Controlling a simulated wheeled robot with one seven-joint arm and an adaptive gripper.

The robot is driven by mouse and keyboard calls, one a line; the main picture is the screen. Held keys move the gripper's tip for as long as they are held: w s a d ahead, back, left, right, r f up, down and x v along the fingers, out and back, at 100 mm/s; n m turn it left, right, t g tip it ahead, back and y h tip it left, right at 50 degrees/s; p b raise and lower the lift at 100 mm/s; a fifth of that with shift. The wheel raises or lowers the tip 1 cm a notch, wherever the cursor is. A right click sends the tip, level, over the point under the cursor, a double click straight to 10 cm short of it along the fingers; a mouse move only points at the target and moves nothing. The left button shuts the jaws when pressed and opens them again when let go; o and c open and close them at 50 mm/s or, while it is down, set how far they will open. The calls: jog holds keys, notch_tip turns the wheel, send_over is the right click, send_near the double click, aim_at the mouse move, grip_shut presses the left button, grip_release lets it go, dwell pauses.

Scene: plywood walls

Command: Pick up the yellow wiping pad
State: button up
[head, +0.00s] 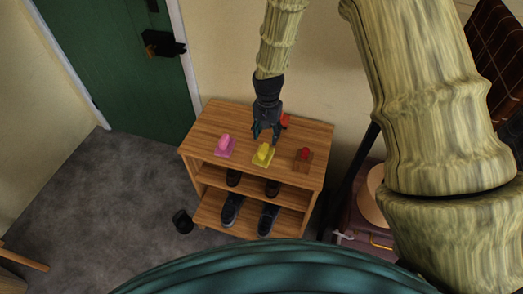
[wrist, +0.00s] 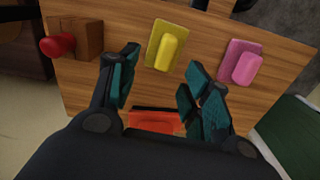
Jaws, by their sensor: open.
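The yellow wiping pad (head: 263,155) lies on top of the wooden shelf unit, between a pink pad and a brown block. It has a raised yellow grip on a flat base. In the wrist view the yellow pad (wrist: 166,46) lies ahead of and between my fingers, apart from them. My gripper (head: 265,136) points down just behind the pad in the head view. In the wrist view my gripper (wrist: 157,75) has its fingers spread, with nothing held between them.
A pink pad (head: 225,146) lies left on the wooden shelf unit (head: 205,127); a brown block with a red knob (head: 303,158) lies right. A red-orange item (wrist: 154,122) lies near my gripper's base. Shoes (head: 268,219) stand below. A green door (head: 120,70) is at left.

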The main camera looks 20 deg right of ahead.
aim_at(264, 148)
jog(key=shift+w+r, duration=0.25)
jog(key=shift+w, duration=0.25)
jog(key=shift+a+f, duration=0.1)
jog(key=shift+f, duration=0.15)
notch_tip(264, 148, down, 4)
jog(key=shift+f, duration=0.25)
jog(key=shift+s+a+f, duration=0.1)
jog(key=shift+a+f, duration=0.05)
jog(key=shift+f, duration=0.55)
jog(key=shift+s+a+f+p, duration=0.15)
jog(key=shift+f+p, duration=0.15)
jog(key=shift+f, duration=1.75)
grip_shut()
